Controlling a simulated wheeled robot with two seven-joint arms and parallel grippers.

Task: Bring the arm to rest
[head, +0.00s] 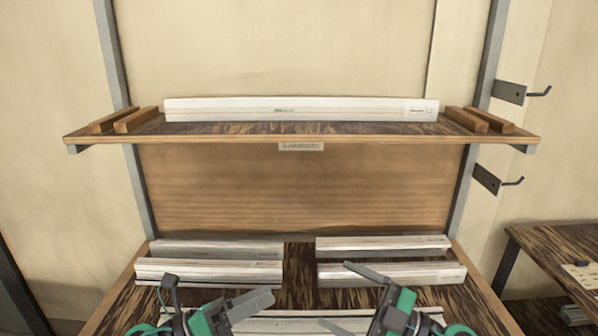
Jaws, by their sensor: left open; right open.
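My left gripper (218,311) is at the bottom of the head view, left of centre, over the front of the bench (300,270). It is open and I see nothing between its fingers. My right gripper (350,298) is at the bottom, right of centre, also open, with its fingers pointing left. Both grippers are dark with green parts. A pale profile (310,323) lies on the bench behind and between them, partly hidden. I cannot tell whether either gripper touches it.
A long silvery profile (300,109) lies on the upper shelf (300,133) between wooden blocks. Shorter profiles lie on the bench at left (208,271) and right (390,274). Two hooks (510,93) stick out at the right. A side table (550,250) stands at far right.

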